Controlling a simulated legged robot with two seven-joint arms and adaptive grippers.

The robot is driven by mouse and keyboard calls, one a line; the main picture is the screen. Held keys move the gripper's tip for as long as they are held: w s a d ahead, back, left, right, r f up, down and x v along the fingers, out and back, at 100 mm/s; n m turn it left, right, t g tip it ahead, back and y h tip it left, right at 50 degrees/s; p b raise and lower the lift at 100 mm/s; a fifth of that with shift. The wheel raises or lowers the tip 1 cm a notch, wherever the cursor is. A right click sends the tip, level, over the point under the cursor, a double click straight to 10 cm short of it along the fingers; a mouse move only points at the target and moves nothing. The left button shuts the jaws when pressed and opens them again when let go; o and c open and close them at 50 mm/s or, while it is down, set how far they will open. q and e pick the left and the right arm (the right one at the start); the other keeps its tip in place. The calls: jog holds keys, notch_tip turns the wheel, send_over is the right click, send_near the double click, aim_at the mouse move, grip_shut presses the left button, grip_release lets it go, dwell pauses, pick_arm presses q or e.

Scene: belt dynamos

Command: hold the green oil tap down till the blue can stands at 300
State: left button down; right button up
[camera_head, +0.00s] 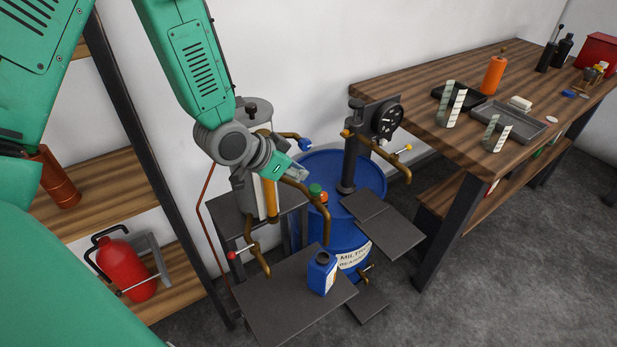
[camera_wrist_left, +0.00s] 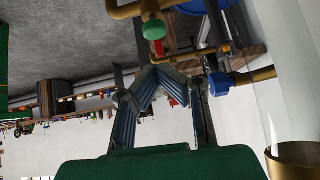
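The green oil tap (camera_head: 315,190) is a round green knob on a brass pipe above the blue barrel. It also shows at the top of the left wrist view (camera_wrist_left: 154,29). The blue can (camera_head: 321,273) stands upright on a dark plate (camera_head: 275,305), with the brass spout (camera_head: 325,232) just above it. My left gripper (camera_head: 301,174) is up and left of the green tap, apparently apart from it. Its fingers (camera_wrist_left: 155,72) look drawn together and empty. My right gripper is not in view. A black dial (camera_head: 386,119) stands behind; its reading is too small to tell.
Other taps are close by: a blue one (camera_head: 305,145), a red one (camera_head: 232,255) and a yellow one (camera_head: 408,148). A blue barrel (camera_head: 370,178) and dark plates stand beneath. A wooden bench (camera_head: 430,125) is at right, a shelf with a red canister (camera_head: 127,268) at left.

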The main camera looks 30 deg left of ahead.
pick_arm(q)
jog(key=v, duration=0.5)
jog(key=shift+s+d+r, duration=0.1)
jog(key=shift+d, duration=0.3)
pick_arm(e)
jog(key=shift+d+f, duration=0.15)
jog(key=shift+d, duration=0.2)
pick_arm(q)
jog(key=shift+a, duration=0.3)
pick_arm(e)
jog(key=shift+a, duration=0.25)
pick_arm(q)
jog(key=shift+d, duration=0.15)
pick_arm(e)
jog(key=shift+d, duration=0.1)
